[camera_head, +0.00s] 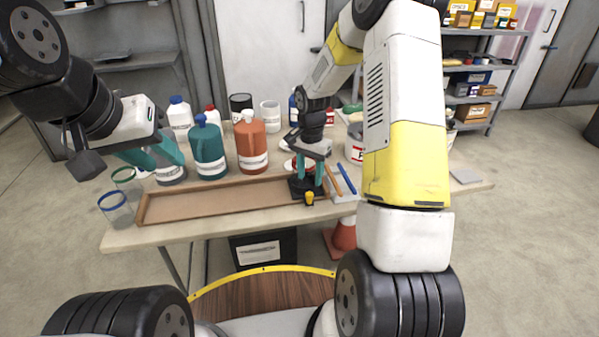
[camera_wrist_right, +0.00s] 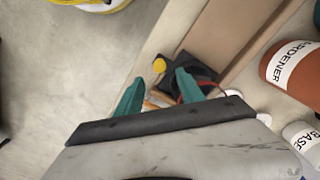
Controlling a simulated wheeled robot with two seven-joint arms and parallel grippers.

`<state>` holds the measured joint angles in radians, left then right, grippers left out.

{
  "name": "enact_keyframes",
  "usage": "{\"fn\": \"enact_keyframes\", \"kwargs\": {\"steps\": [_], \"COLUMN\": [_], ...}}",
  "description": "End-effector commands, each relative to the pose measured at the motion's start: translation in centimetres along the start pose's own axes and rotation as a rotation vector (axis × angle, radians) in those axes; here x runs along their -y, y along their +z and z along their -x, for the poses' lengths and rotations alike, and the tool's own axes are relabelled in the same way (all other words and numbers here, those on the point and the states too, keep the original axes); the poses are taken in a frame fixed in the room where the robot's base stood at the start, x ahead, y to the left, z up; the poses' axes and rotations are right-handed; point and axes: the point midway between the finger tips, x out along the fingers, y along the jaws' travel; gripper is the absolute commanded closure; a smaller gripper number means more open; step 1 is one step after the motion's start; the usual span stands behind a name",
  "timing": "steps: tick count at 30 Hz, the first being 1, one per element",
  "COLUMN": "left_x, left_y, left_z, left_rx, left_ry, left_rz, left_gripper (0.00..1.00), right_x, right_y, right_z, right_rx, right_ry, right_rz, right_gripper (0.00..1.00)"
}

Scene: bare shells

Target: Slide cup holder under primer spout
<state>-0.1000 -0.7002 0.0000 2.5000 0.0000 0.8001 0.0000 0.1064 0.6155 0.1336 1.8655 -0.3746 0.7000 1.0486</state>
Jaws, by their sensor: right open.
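A small black item with a yellow knob, likely the cup holder (camera_head: 296,188), sits at the right end of the wooden tray (camera_head: 215,209); it also shows in the right wrist view (camera_wrist_right: 201,70). My right gripper (camera_head: 311,190) is open, pointing down just over this black item; its teal fingers show apart in the wrist view (camera_wrist_right: 158,92). I cannot tell whether they touch it. My left gripper (camera_head: 152,158) is open at the left, above a grey labelled container (camera_head: 171,175). No primer spout can be clearly made out; most bottle labels are too small to read.
A teal bottle (camera_head: 208,153) and an orange bottle (camera_head: 251,148) stand behind the tray. Clear cups with a blue rim (camera_head: 116,210) and a green rim (camera_head: 127,181) stand left of it. A blue marker (camera_head: 346,178) lies on the right. The tray's middle is empty.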

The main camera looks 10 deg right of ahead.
Motion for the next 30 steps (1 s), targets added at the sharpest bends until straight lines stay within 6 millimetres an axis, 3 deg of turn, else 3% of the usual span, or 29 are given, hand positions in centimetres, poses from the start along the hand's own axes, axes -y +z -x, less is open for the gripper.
{"fn": "enact_keyframes", "kwargs": {"steps": [6,12,23,30], "left_x": [0.0,0.0,0.0,0.0], "left_y": [0.0,0.0,0.0,0.0], "left_z": [0.0,0.0,0.0,0.0], "left_rx": [0.0,0.0,0.0,0.0], "left_ry": [0.0,0.0,0.0,0.0], "left_rz": [0.0,0.0,0.0,0.0], "left_gripper": [0.64,0.64,0.64,0.64], "right_x": [-0.1,-0.1,0.0,0.0], "right_y": [0.1,0.1,0.1,0.1], "right_z": [-3.7,-6.0,-6.6,-6.5], "right_rx": [0.004,0.003,0.001,0.001], "right_ry": [0.002,0.001,0.0,0.0], "right_rz": [0.002,0.002,0.002,0.002], "right_gripper": [0.55,0.55,0.55,1.0]}}
